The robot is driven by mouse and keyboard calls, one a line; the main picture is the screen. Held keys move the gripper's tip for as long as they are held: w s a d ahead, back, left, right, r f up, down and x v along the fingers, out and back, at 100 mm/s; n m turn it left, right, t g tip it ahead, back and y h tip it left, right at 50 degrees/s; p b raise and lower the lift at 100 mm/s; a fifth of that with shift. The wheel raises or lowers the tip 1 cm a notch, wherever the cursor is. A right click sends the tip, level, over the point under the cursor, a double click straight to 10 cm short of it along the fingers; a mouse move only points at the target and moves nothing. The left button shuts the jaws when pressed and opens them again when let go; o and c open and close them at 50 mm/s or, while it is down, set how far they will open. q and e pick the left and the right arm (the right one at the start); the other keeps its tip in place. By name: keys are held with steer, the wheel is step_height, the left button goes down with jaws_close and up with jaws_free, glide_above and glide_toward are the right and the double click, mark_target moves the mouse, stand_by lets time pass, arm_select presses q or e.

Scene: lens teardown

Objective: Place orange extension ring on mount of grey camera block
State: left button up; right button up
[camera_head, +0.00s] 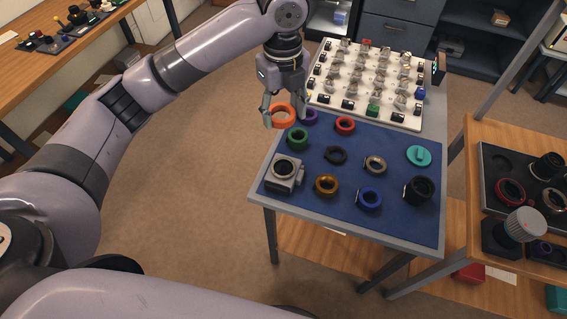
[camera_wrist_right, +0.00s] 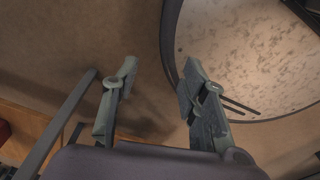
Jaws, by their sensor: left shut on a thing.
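The orange extension ring (camera_head: 283,116) is in my left gripper (camera_head: 284,116), near the far left edge of the blue mat (camera_head: 309,162). The ring is close to the purple ring and appears to be above table level. The grey camera block (camera_head: 285,174) stands at the mat's near left corner, its round mount facing up and empty. The left gripper is farther back than the block and apart from it. My right gripper (camera_wrist_right: 155,95) shows in the right wrist view, with its fingers spread and nothing between them.
Purple (camera_head: 308,116), red (camera_head: 345,125), green (camera_head: 297,138), brown (camera_head: 326,185) and blue (camera_head: 369,198) rings lie on the mat. A black lens part (camera_head: 418,190) and a teal disc (camera_head: 419,156) are at the right. A white board (camera_head: 322,84) with several small parts lies behind.

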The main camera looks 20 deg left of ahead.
mark_target(285, 169)
arm_select(q)
steer(key=shift+w+d+r+m, duration=0.15)
steer(key=shift+w+r+m, duration=0.15)
steer(key=shift+m, duration=0.6)
steer(key=shift+f, duration=0.35)
step_height(285, 169, down, 19)
steer(key=shift+f+p, duration=0.15)
steer(key=shift+p, duration=0.95)
arm_select(e)
step_height(285, 169, up, 2)
steer(key=shift+a+r, duration=0.15)
steer(key=shift+r, duration=0.05)
arm_select(q)
steer(key=o, duration=1.2)
steer(key=shift+f, duration=0.1)
arm_select(e)
steer(key=shift+a, duration=0.15)
